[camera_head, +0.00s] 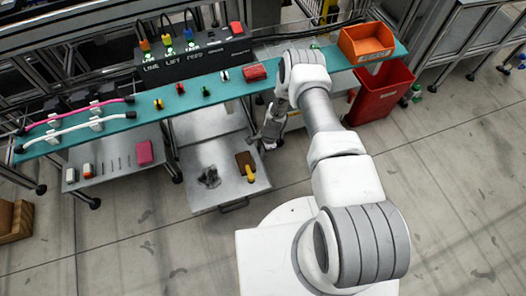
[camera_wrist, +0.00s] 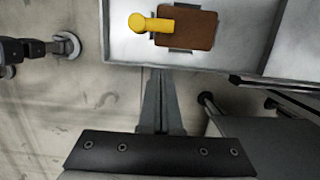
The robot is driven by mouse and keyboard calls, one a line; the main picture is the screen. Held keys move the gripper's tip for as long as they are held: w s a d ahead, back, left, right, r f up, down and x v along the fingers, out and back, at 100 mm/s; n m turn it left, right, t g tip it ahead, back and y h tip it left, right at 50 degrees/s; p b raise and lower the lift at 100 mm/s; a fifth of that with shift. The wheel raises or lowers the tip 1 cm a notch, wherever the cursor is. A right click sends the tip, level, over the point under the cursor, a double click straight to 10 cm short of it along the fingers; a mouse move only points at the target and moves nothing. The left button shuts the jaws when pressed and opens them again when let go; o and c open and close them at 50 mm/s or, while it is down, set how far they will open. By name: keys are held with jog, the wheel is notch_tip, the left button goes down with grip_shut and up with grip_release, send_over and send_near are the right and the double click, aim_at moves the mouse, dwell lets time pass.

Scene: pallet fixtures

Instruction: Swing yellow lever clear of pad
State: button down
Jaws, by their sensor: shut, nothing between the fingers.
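The yellow lever (camera_head: 249,174) is on a low grey metal plate (camera_head: 212,188) beside a brown pad (camera_head: 243,159). In the wrist view the yellow lever (camera_wrist: 153,24) lies with one end over the left part of the brown pad (camera_wrist: 192,33). Its round knob sticks out past the pad's left edge. My gripper (camera_head: 270,143) hangs to the upper right of the pad in the head view. In the wrist view my gripper's fingers (camera_wrist: 155,80) are together, with nothing between them. They point toward the plate's near edge and are apart from the lever.
A dark clamp-like part (camera_head: 209,177) sits on the plate left of the pad. A teal bench (camera_head: 200,95) with cables and small coloured parts runs behind. An orange bin (camera_head: 367,43) stands on its right end, above a red bin (camera_head: 380,92). The floor in front is clear.

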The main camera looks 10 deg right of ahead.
aim_at(249, 173)
jog(key=f, duration=0.3)
jog(key=f+b, duration=0.1)
jog(key=shift+s+a+f, duration=0.1)
jog(key=shift+a+f, duration=0.1)
jog(key=shift+a, duration=0.2)
jog(key=a, duration=0.1)
jog(key=f, duration=0.1)
jog(key=a, duration=0.1)
jog(key=shift+s+a+f+b, duration=0.3)
jog(key=shift+a+b, duration=0.05)
jog(key=shift+b, duration=0.05)
jog(key=shift+a+f, duration=0.15)
jog(key=shift+a, duration=0.25)
